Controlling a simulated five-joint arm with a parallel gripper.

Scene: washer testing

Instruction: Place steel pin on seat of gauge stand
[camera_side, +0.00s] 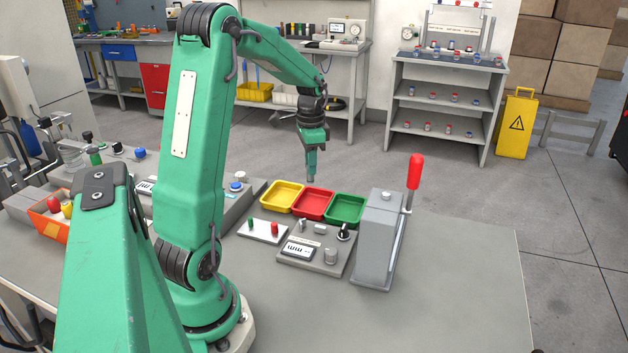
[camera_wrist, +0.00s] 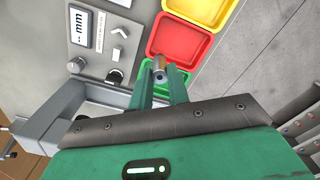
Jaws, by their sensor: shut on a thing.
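My gripper (camera_side: 311,165) is shut on the steel pin and holds it in the air, above and behind the coloured trays in the side view. In the wrist view the pin (camera_wrist: 159,67) is a small grey metal cylinder between the fingertips (camera_wrist: 165,84); the fingers hide much of it. The gauge stand (camera_side: 315,262) is a grey plate on the table with an "mm" display, a black knob and a short metal cylinder (camera_side: 331,256), apart from my gripper. It also shows at the upper left of the wrist view (camera_wrist: 98,22). I cannot tell which part is its seat.
Yellow (camera_side: 283,197), red (camera_side: 313,204) and green (camera_side: 345,208) trays stand behind the gauge stand. A grey lever press (camera_side: 376,240) with a tall red handle stands to its right. A white plate (camera_side: 262,231) with green and red pegs lies left. The table's front right is clear.

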